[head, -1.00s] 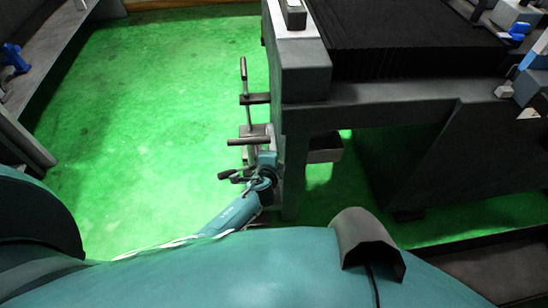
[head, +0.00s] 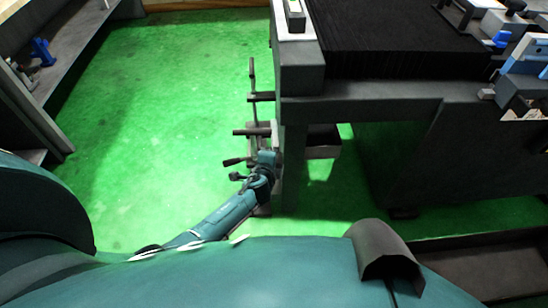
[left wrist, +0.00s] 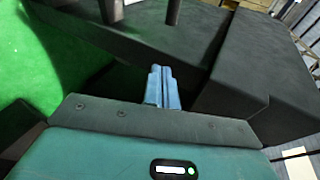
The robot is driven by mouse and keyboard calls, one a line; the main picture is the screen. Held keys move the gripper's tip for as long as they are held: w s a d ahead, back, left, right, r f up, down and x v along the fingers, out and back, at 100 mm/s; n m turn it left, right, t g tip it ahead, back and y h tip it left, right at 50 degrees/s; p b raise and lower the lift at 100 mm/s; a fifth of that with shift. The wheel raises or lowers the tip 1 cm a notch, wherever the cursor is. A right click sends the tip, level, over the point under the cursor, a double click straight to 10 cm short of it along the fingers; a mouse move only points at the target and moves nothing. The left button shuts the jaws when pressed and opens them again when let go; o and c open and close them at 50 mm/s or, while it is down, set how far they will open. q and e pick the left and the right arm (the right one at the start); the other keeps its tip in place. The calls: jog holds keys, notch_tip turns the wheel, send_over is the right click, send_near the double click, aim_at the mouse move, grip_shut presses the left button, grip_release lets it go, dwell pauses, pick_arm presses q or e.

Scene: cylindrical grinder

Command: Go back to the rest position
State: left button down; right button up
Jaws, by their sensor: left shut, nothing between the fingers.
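My left arm (head: 222,215) comes in from the lower left in the head view. My left gripper (head: 266,157) is beside the front left corner of the grey grinder (head: 370,111), low over the green floor, close to its dark levers (head: 252,132). In the left wrist view, the blue fingers of the left gripper (left wrist: 161,88) are together, with nothing between them. They point towards the dark grey machine body (left wrist: 262,70); I cannot tell if they touch it. My right gripper is in neither view.
A grey bench (head: 75,60) with a blue item (head: 42,51) stands at the left. Dark bellows (head: 395,40) cover the grinder's top, with blue and white parts (head: 525,60) at its right. The green floor (head: 170,110) between bench and grinder is clear.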

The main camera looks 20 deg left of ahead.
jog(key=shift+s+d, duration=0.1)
pick_arm(q)
jog(key=shift+s, duration=0.1)
dwell(0.5)
jog(key=s+a+r+n+g+y, duration=0.1)
jog(key=s+a+r+n+g, duration=0.15)
jog(key=s+n, duration=0.45)
jog(key=s+a+r+n+g+y, duration=0.1)
jog(key=s+a+r+n+g, duration=0.2)
jog(key=s, duration=0.6)
jog(key=s+d+r+n+g+h, duration=0.15)
jog(key=s+r, duration=0.25)
jog(key=s, duration=0.4)
jog(key=s+d+r+n+g+h, duration=0.1)
jog(key=s+r+n+g+h, duration=0.15)
jog(key=s, duration=0.55)
jog(key=w+d+r+t+h+p, duration=0.1)
jog(key=w+d+t+h+p, duration=0.2)
jog(key=w+d+t+p, duration=0.2)
jog(key=shift+w+d+r+t+p, duration=0.4)
jog(key=shift+d+t+p, duration=0.7)
jog(key=shift+t+p, duration=0.15)
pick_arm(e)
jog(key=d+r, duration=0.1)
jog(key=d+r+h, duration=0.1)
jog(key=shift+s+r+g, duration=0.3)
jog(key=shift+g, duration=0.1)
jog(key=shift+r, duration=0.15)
